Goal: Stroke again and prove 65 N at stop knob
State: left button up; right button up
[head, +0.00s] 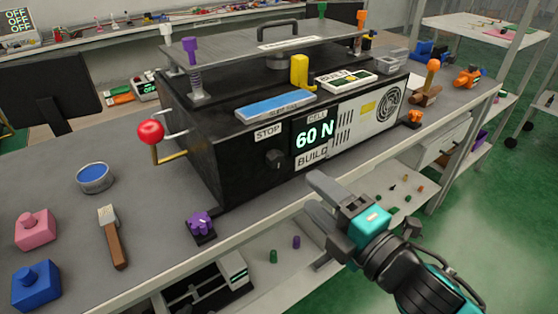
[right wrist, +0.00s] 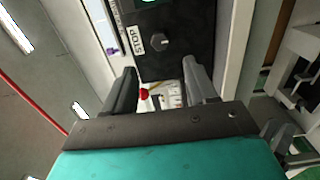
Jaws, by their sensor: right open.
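The stop knob (head: 275,159) is a small black knob below the STOP label (head: 268,133) on the front of the black machine (head: 235,165). The machine's green display (head: 314,136) reads 60 N, between the CELL and BUILD labels. My right gripper (head: 314,194) is open and empty, in front of and to the lower right of the knob, apart from it. In the right wrist view the knob (right wrist: 159,41) lies beyond the gap between my open fingers (right wrist: 160,72). A red ball lever (head: 150,132) sticks out at the machine's left side. My left gripper is out of view.
An orange lever (head: 430,78) stands right. The bench's front edge runs beneath my gripper.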

aim_at(278, 161)
jog(key=x, duration=0.9)
jog(key=shift+w+a, duration=0.1)
jog(key=shift+w, duration=0.05)
jog(key=shift+w+a, duration=0.35)
jog(key=shift+w, duration=0.1)
jog(key=shift+c, duration=0.5)
jog(key=c, duration=1)
jog(key=shift+o, duration=0.2)
jog(key=shift+m, duration=0.3)
